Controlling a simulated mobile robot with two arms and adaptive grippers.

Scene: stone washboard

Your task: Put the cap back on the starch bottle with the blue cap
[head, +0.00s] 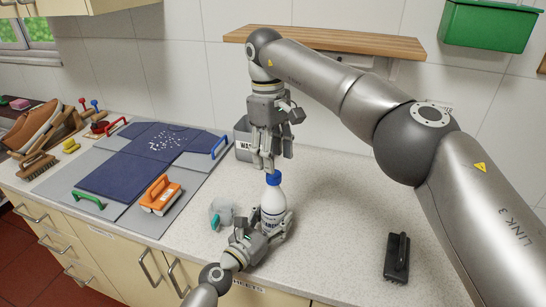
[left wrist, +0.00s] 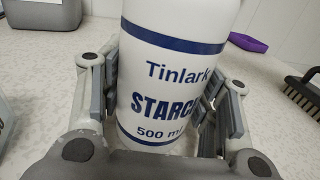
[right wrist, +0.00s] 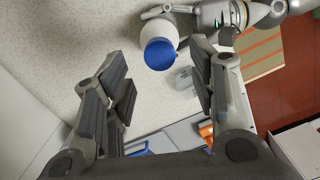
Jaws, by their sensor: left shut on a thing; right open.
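The white starch bottle (head: 271,205) stands upright on the counter, with its blue cap (head: 273,180) sitting on its top. The cap also shows in the right wrist view (right wrist: 160,54). In the left wrist view the bottle (left wrist: 165,75) reads "Tinlark STARCH 500 mL". My left gripper (head: 268,228) is shut around the bottle's lower body, fingers on both sides. My right gripper (head: 271,160) points down just above the cap. Its fingers are open and apart in the right wrist view (right wrist: 165,95), with nothing between them. The cap's seating on the neck cannot be judged.
A clear cup with a teal handle (head: 222,213) stands just left of the bottle. A grey bin (head: 243,145) is behind it. A black brush (head: 397,257) lies at the right.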

